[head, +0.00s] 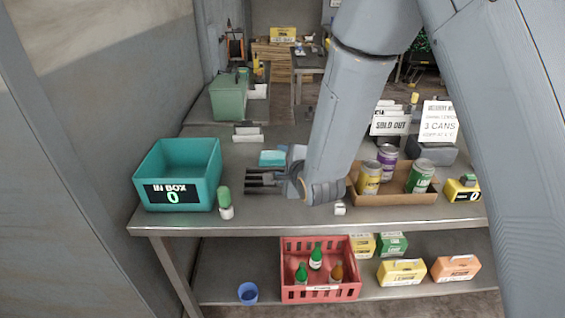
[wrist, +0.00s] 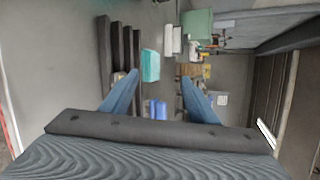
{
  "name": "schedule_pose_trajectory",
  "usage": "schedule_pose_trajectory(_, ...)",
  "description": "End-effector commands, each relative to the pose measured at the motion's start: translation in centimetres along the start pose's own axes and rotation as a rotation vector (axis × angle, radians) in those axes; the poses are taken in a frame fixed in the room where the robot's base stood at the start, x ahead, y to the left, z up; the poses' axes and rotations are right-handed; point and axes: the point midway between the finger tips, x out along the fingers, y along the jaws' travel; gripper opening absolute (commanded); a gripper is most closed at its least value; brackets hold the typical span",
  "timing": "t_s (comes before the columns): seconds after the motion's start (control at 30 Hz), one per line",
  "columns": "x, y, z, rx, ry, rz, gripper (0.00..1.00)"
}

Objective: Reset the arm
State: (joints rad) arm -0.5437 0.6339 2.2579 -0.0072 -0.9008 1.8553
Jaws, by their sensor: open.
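My gripper (head: 293,172) is held low over the middle of the metal table, at the end of my arm, which comes down from the upper right. In the wrist view my gripper (wrist: 160,77) shows two blue fingers spread apart with nothing between them. Beyond the fingers are dark parallel bars (wrist: 118,50) and a teal block (wrist: 150,65). In the head view the bars (head: 262,181) are just left of my gripper and the teal block (head: 272,158) is behind them. My arm hides part of the table.
A teal "IN BOX" (head: 178,160) reading 0 and a green-capped shaker (head: 225,203) stand left. A cardboard tray (head: 400,198) with yellow, purple and green cans is right of my gripper. A "3 CANS" sign (head: 438,122) stands behind. A red crate (head: 320,291) with bottles is below.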

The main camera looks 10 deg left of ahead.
Motion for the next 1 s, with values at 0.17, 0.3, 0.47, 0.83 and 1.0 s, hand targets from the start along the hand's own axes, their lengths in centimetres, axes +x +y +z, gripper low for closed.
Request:
schedule_pose_trajectory(0.17, -0.5, -0.3, 0.3, 0.0, 0.0, 0.0, 0.54)
schedule_pose_trajectory(0.3, -0.4, -0.3, 0.2, 0.0, 0.0, 0.0, 0.54)
schedule_pose_trajectory(0.47, -0.6, -0.3, -0.3, -0.019, 0.01, 0.008, 0.54)
schedule_pose_trajectory(0.83, -8.0, 2.5, -13.5, -0.554, 0.157, 0.393, 0.54)
schedule_pose_trajectory(1.0, -14.9, 5.5, -18.8, -0.827, 0.095, 0.66, 0.54)
